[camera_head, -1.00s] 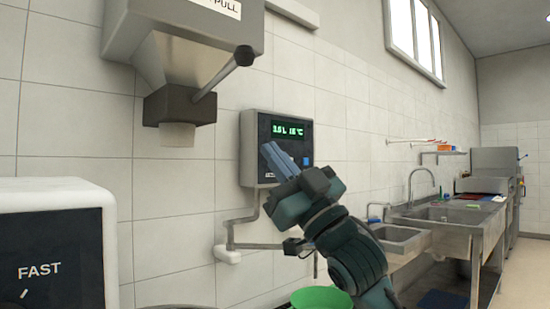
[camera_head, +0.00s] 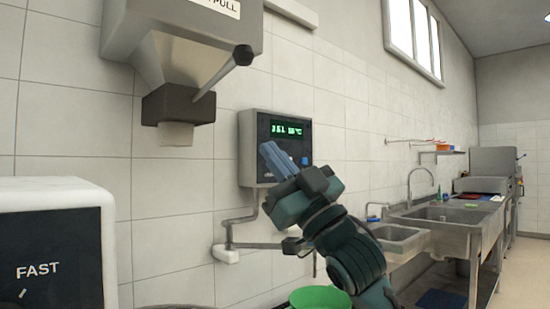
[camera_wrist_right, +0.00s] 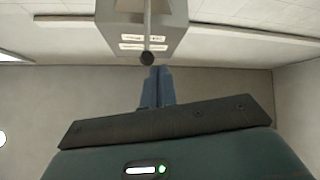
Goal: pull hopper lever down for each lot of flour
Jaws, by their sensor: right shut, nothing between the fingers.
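The grey metal hopper (camera_head: 195,30) hangs on the tiled wall at the upper left, with a dark outlet block (camera_head: 178,106) below it. Its lever (camera_head: 222,72) is a rod that slants up to the right and ends in a black ball knob (camera_head: 243,55). My right gripper (camera_head: 268,152) is shut and empty, below and to the right of the knob, in front of the wall display. In the right wrist view the closed fingers (camera_wrist_right: 157,75) point toward the knob (camera_wrist_right: 147,58), with the hopper (camera_wrist_right: 140,30) behind. My left gripper is out of view.
A wall display unit (camera_head: 255,170) with green digits is behind my gripper. A pipe arm (camera_head: 232,232) runs below it. A green bowl (camera_head: 320,298) is at the bottom. A white machine marked FAST (camera_head: 52,200) is at the left. Steel sinks (camera_head: 440,218) stand at the right.

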